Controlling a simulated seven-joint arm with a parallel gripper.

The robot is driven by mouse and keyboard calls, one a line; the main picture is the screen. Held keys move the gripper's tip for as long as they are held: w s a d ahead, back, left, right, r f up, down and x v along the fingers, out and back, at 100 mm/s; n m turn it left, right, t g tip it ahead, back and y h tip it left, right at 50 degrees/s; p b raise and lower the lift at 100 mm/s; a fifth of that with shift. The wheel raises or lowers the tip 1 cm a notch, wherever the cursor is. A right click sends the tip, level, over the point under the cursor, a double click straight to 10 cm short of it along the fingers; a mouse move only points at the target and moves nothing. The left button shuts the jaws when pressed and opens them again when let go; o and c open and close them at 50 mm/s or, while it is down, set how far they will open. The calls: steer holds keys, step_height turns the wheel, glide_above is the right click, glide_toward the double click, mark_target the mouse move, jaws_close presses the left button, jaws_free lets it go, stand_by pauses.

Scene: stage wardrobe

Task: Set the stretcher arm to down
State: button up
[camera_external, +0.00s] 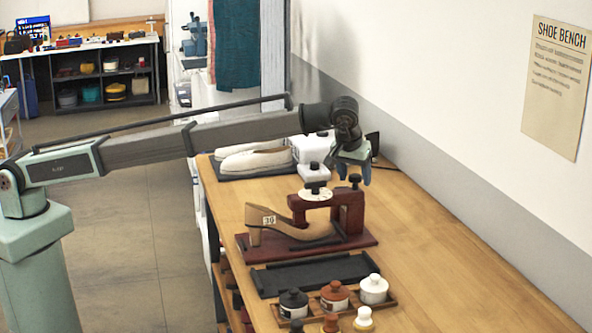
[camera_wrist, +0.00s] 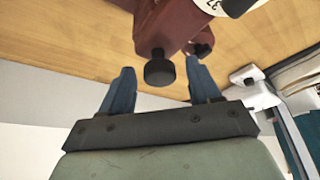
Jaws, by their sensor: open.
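The stretcher (camera_external: 352,212) is a dark red frame on a red base board on the bench. Its arm (camera_external: 298,205) reaches left over a tan heeled shoe (camera_external: 268,238) tagged with a number, and looks roughly level. A white dial (camera_external: 315,194) with a black knob sits on the arm. Another black knob (camera_external: 355,179) stands at the right end; it shows in the wrist view (camera_wrist: 160,70) too. My gripper (camera_external: 352,168) is open just above that right-hand knob. In the wrist view my gripper (camera_wrist: 161,86) has the knob between and slightly beyond its fingertips, apparently untouched.
White shoes (camera_external: 255,160) and a white device (camera_external: 312,150) stand behind the stretcher. A dark tray (camera_external: 315,272) and several lidded jars (camera_external: 335,294) lie in front. The wall (camera_external: 440,100) bounds the right side. The bench top (camera_external: 440,260) at right is clear.

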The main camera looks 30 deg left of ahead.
steer(key=v, duration=1.3)
steer(key=shift+s+r, duration=0.15)
steer(key=shift+r, duration=0.2)
